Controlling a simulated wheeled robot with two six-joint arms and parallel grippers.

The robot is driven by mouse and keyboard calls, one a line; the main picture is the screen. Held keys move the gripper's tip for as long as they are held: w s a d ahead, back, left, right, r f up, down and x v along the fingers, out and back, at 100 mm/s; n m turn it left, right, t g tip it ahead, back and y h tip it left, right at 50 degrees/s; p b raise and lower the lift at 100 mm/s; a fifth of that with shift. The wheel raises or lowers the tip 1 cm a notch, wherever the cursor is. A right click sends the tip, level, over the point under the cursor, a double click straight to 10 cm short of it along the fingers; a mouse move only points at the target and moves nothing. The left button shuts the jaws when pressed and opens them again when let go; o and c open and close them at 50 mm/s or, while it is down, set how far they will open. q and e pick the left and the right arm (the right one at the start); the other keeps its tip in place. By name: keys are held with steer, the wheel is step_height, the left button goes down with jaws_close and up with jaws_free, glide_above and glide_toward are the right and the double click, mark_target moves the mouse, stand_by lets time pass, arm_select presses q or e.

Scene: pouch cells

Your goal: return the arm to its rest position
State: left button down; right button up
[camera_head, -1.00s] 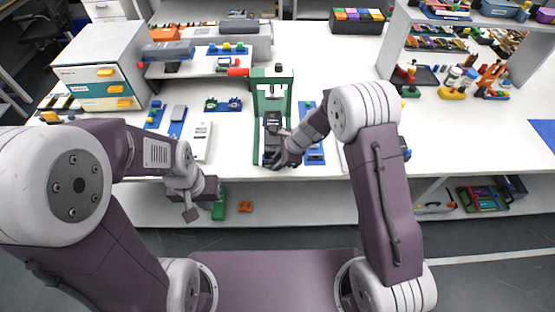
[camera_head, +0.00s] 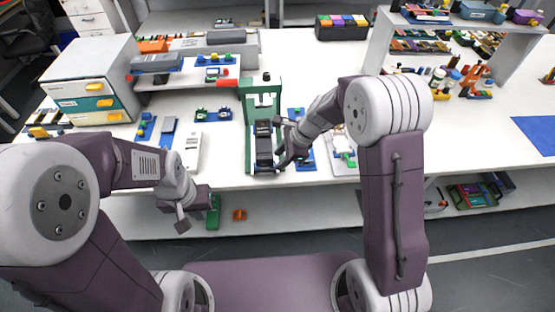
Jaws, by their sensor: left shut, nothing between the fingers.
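My left arm comes in from the left. Its gripper (camera_head: 182,226) hangs in front of the table's front edge, shut and empty. My right arm comes in from the right and reaches over the bench. Its gripper (camera_head: 284,163) is beside the right post of a green press frame (camera_head: 249,130), low near the bench top. I cannot tell whether its fingers are open or whether they touch anything. A dark block-like fixture (camera_head: 264,145) stands inside the frame, left of the right gripper.
A white bench (camera_head: 225,175) runs across. A drawer unit (camera_head: 90,90) stands at the left and a shelf (camera_head: 375,55) at the right. A white device (camera_head: 192,152), blue fixtures (camera_head: 302,140) and a bin rack (camera_head: 342,27) are on the bench. Floor in front of the bench is clear.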

stand_by(0.3)
step_height(320, 180, up, 5)
steer(key=s+d+t, duration=0.1)
steer(key=d, duration=0.2)
steer(key=s+d+f+n+g+h, duration=0.1)
steer(key=s+d+n+h, duration=0.1)
steer(key=s+d+n, duration=0.3)
steer(key=s+d+f+n+h, duration=0.1)
steer(key=s+d+n, duration=0.4)
steer(key=s+n, duration=0.7)
steer(key=shift+f+g+h, duration=0.4)
steer(key=shift+h, duration=0.3)
steer(key=shift+s, duration=0.2)
steer(key=shift+w, duration=0.1)
